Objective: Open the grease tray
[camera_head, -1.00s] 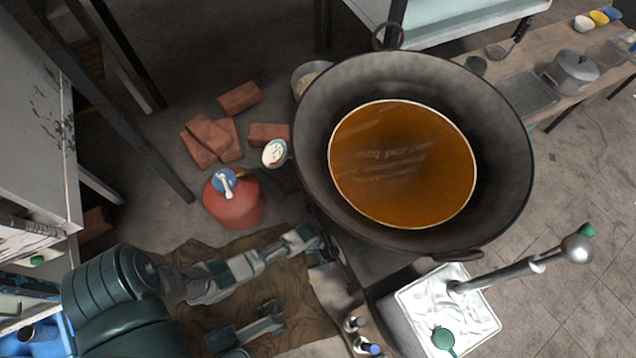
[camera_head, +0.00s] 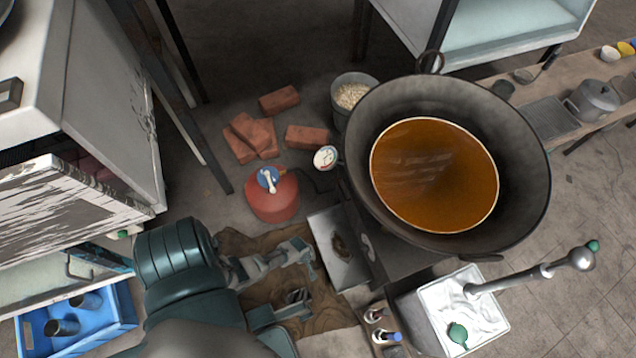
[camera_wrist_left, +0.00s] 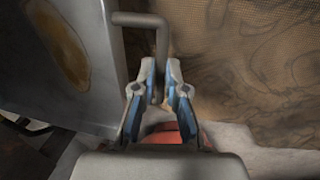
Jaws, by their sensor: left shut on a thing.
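The grease tray (camera_head: 325,226) is a grey metal tray with a dark brown grease patch. It sticks out to the left from below the big wok (camera_head: 520,180) of brown oil. In the left wrist view the tray (camera_wrist_left: 92,75) stands at the left with its stain and a bent rod handle (camera_wrist_left: 140,19). My left gripper (camera_head: 310,264) is at the tray's left side. In the wrist view its fingertips (camera_wrist_left: 161,78) are shut on the handle's rod. The fingers hide part of the handle.
A red gas cylinder (camera_head: 272,200) and several bricks (camera_head: 306,137) lie behind my left gripper. A brown mat (camera_head: 330,316) is under it. Small bottles (camera_head: 386,337) stand front right, beside a foil-topped box (camera_head: 445,305). A cabinet (camera_head: 70,210) and blue crate (camera_head: 105,335) are at left.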

